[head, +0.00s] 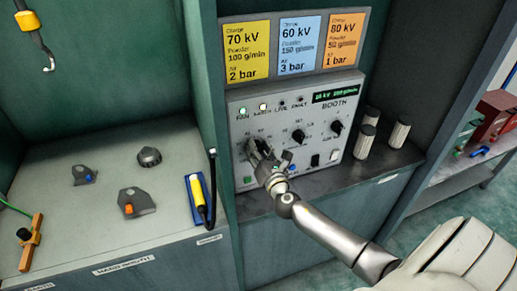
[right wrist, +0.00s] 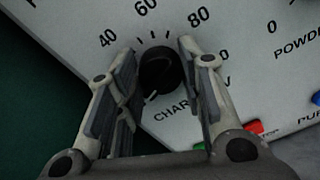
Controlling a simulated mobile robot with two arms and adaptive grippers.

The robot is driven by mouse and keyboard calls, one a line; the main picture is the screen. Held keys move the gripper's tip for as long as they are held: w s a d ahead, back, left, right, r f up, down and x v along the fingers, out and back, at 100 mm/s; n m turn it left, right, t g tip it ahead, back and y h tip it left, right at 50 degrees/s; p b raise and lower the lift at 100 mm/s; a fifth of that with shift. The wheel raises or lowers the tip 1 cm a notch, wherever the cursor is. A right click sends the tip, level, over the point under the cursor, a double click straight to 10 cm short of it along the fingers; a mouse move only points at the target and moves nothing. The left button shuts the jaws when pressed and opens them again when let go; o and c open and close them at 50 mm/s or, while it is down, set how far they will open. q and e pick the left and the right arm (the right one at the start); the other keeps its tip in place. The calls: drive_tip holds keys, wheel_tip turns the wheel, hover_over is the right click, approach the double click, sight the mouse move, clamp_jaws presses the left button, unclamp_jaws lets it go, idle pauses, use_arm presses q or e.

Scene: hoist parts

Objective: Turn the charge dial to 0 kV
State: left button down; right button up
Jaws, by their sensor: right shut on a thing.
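The charge dial (right wrist: 160,72) is a round black knob on the grey booth panel (head: 240,125). In the right wrist view its white mark points to the lower left, on the side of the "CHAR" lettering, away from the printed 40, 60 and 80. My right gripper (right wrist: 160,85) has a finger on each side of the dial and is shut on it. In the head view the gripper (head: 262,158) covers most of this dial. The panel's green display (head: 336,96) shows a small kV figure that looks like 15, hard to read. My left gripper is not in view.
Yellow, blue and orange setting cards (head: 300,47) stand above the panel. Two other black knobs (head: 298,136) (head: 337,127) sit right of the dial. White cylinders (head: 366,142) stand on the ledge at right. The left bench holds grey brackets (head: 136,204) and a yellow-handled tool (head: 198,191).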

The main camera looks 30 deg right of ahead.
drive_tip(key=shift+n+p, duration=0.3)
drive_tip(key=shift+n, duration=0.9)
drive_tip(key=o, duration=1)
drive_tip(key=shift+o, duration=0.2)
drive_tip(key=v, duration=1.2)
drive_tip(key=shift+f, duration=0.1)
